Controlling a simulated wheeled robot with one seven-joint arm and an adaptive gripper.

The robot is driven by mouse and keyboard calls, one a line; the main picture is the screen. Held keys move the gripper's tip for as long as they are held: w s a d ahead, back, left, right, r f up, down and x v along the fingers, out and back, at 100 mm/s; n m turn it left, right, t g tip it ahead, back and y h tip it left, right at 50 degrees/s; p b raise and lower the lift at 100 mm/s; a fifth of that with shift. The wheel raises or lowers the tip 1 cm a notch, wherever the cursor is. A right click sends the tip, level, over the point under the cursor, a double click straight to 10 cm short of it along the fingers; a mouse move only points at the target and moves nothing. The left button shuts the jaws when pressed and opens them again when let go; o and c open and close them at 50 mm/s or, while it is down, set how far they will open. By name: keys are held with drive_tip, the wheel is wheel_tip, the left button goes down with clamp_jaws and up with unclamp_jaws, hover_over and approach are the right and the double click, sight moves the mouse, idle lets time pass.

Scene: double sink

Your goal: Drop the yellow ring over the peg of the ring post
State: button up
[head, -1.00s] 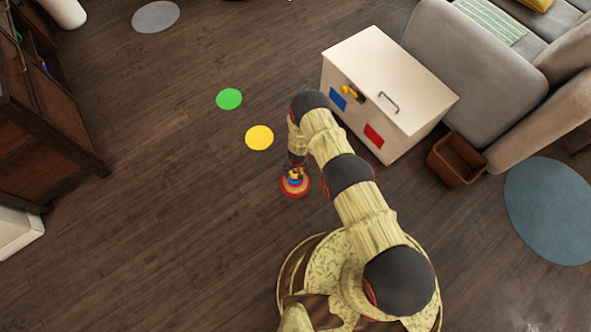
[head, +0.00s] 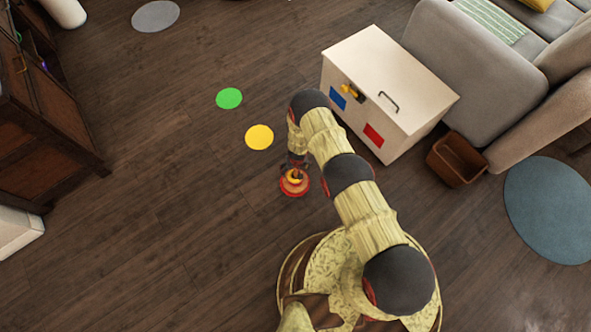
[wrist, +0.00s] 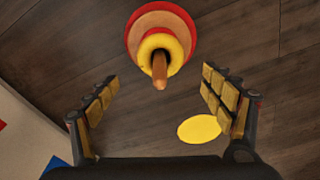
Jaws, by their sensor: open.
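The ring post (head: 295,190) stands on the floor with a red base; its base also shows in the wrist view (wrist: 132,38). A brown peg (wrist: 160,72) sticks up from it. The yellow ring (wrist: 146,47) is around the peg, low on the post, above tan and red layers. The ring also shows as a small yellow band in the head view (head: 291,181). My gripper (wrist: 160,76) is open, its padded fingers spread left and right, apart from the ring. My arm partly hides the post in the head view.
A yellow floor disc (head: 259,137) and a green disc (head: 229,98) lie left of the arm. A cream cabinet (head: 390,80) stands to the right, with a brown open box (head: 456,160) beside it.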

drive_tip(key=shift+r, duration=0.1)
drive_tip(key=shift+r, duration=0.65)
wheel_tip(320, 180, up, 10)
drive_tip(key=s, duration=0.1)
drive_tip(key=shift+s+d+r, duration=0.15)
drive_tip(key=shift+s+r, duration=0.05)
idle(1.1)
